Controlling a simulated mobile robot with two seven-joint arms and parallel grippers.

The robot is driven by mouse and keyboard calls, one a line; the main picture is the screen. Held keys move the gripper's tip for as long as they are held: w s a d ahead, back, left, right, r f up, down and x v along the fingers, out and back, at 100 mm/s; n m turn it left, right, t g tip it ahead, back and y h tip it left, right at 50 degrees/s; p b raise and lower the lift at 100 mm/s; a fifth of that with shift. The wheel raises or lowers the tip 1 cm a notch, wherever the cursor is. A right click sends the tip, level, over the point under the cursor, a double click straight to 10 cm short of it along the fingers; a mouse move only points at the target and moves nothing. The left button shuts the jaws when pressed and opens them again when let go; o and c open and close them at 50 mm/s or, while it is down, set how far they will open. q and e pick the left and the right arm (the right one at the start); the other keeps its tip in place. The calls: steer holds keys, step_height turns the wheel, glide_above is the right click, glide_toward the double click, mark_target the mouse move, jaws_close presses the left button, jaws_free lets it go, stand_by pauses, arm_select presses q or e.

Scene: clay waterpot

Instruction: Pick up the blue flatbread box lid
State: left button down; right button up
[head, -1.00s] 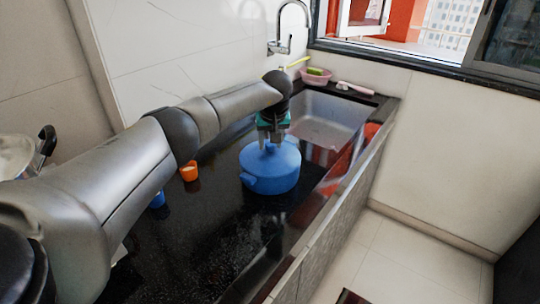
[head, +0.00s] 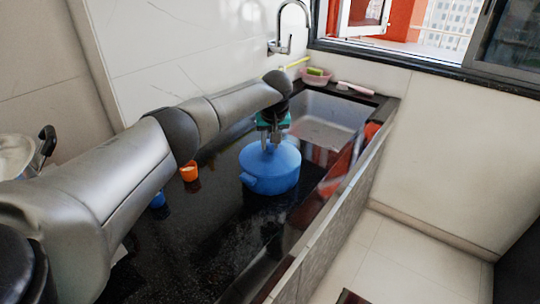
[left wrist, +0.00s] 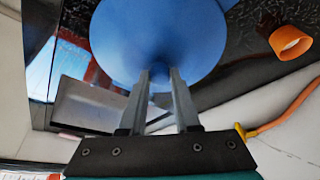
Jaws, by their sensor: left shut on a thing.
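The blue flatbread box (head: 272,183) stands upright on the black counter with its blue lid (head: 262,158) on top; I see no gap between lid and box. My left gripper (head: 270,146) points down from above and is shut on the lid's top at its middle. In the left wrist view the lid (left wrist: 160,40) fills the upper middle, and the two fingers (left wrist: 158,80) close on its small knob, which they mostly hide. My right gripper is in neither view.
An orange cup (head: 189,171) and a small blue cup (head: 157,200) stand on the counter to the left. A sink (head: 325,118) lies behind the box. A pink bowl (head: 316,77) sits at the back corner. A metal pot (head: 18,155) is at far left. The counter in front is clear.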

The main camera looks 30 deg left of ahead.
arm_select(q)
steer(key=shift+r, duration=0.1)
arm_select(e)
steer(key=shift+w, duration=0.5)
